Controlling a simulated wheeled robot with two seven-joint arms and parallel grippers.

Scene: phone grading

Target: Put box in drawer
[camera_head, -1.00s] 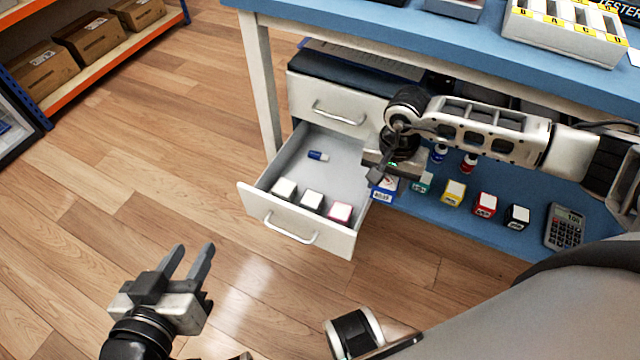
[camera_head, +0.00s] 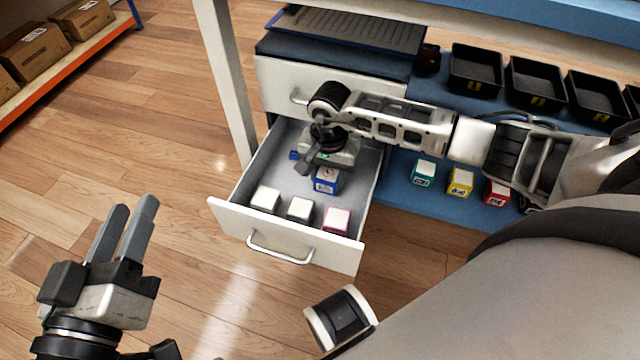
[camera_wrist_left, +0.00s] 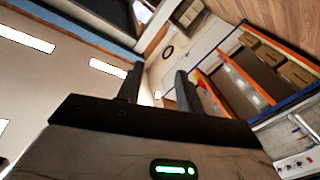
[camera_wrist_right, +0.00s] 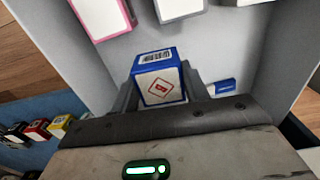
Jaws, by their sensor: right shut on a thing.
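The blue and white box (camera_head: 326,181) is held in my right gripper (camera_head: 318,168), over the inside of the open lower drawer (camera_head: 290,250). The right wrist view shows the box (camera_wrist_right: 158,78) between the two fingers (camera_wrist_right: 165,92), with the drawer floor beyond it. I cannot tell whether the box touches the floor. The drawer holds white-topped boxes in a row along its front: one (camera_head: 265,199), a dark-sided one (camera_head: 299,210) and a pink-sided one (camera_head: 336,220). My left gripper (camera_head: 132,215) is open and empty above the wood floor, left of the drawer.
A small blue item (camera_head: 294,155) lies at the drawer's back left. Teal (camera_head: 423,172), yellow (camera_head: 460,182) and red (camera_head: 497,192) boxes stand on the blue shelf to the right. Black trays (camera_head: 476,72) sit behind them. The closed upper drawer (camera_head: 275,82) is above.

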